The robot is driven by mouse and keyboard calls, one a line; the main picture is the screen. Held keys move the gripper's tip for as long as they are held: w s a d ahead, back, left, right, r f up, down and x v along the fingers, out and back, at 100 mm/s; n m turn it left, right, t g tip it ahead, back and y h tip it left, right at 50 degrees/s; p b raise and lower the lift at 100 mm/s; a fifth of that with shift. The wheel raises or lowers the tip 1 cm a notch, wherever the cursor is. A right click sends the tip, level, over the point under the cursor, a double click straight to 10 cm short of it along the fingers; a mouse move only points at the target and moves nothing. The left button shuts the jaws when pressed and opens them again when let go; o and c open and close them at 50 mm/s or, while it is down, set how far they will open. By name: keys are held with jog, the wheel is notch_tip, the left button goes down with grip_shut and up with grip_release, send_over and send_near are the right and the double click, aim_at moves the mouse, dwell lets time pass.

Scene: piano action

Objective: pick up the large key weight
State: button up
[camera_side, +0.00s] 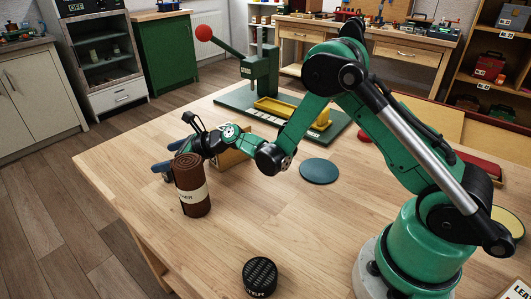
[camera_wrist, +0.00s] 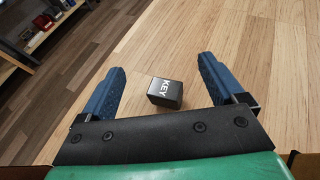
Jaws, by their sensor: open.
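A small dark block marked KEY (camera_wrist: 165,93), which I take for the large key weight, shows on the wooden table in the wrist view. It appears between the two blue fingers of my gripper (camera_wrist: 161,66), with clear gaps on both sides. I cannot tell how far the fingers are above it. In the side view my gripper (camera_side: 168,158) is low over the table's left part, open, partly behind a brown roll. The block does not show in the side view.
The brown roll (camera_side: 191,188) stands upright close to my gripper. A tan box (camera_side: 233,157) is behind my wrist. A black ribbed disc (camera_side: 260,275) lies at the front and a dark green round pad (camera_side: 320,171) in mid-table. A green press (camera_side: 262,75) stands at the back.

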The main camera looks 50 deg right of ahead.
jog(key=shift+f, duration=0.6)
notch_tip(320, 180, down, 2)
jog(key=shift+f, duration=0.15)
jog(key=shift+x, duration=1.15)
jog(key=shift+w+a+f, duration=0.15)
jog(key=shift+w+f, duration=0.05)
jog(key=shift+w, duration=0.05)
jog(key=shift+c, duration=0.3)
grip_shut()
